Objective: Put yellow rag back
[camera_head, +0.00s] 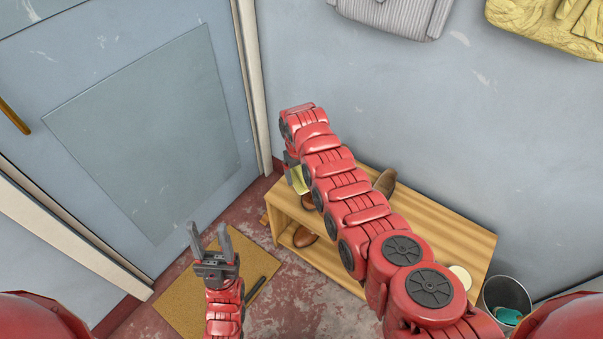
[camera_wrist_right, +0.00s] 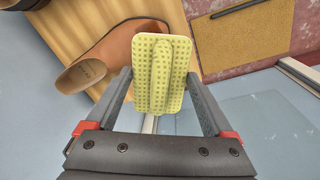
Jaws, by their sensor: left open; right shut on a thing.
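The yellow rag (camera_wrist_right: 160,75) is a small flat yellow piece with green dots and a raised middle ridge. In the right wrist view it sits between the two fingers of my right gripper (camera_wrist_right: 161,95), which is shut on it. In the head view a bit of the rag (camera_head: 300,180) shows beside my right arm's end, near the far left end of the wooden bench (camera_head: 455,227); the arm hides most of that gripper. My left gripper (camera_head: 209,232) is open and empty, pointing up above the doormat.
Brown footwear (camera_wrist_right: 122,50) stands on the bench close to the rag; a brown shoe (camera_head: 304,237) is on its lower shelf. A cream round item (camera_head: 460,277) sits at its near end, beside a bucket (camera_head: 503,290) with a teal thing inside. A doormat (camera_head: 175,297) lies by the door.

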